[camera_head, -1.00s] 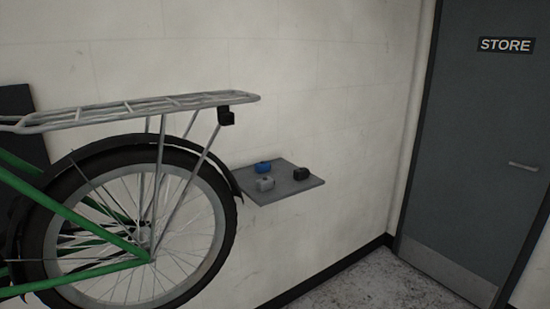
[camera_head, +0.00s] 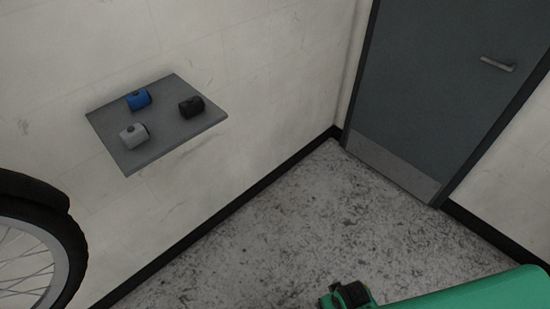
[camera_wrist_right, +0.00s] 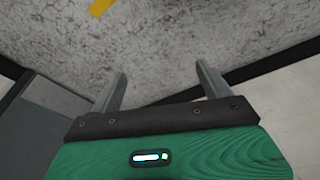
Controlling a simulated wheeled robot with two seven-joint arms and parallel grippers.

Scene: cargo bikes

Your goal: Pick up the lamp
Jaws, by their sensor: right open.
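Three small lamp-like objects sit apart on a grey wall shelf (camera_head: 175,133) in the head view: a blue one (camera_head: 138,99) at the back left, a light grey one (camera_head: 134,135) at the front left and a black one (camera_head: 191,106) at the right. I cannot tell which is the task's lamp. My right gripper (camera_wrist_right: 160,72) shows in the right wrist view with its two fingers wide apart and nothing between them, over the floor. My green right arm enters the head view at bottom right, well away from the shelf. My left gripper is not in view.
A bike's rear wheel (camera_head: 40,250) with a black mudguard stands at the left edge, left of the shelf. A grey door (camera_head: 440,90) is at the right. The speckled floor (camera_head: 300,230) between is clear. A yellow marking (camera_wrist_right: 100,7) lies on the floor.

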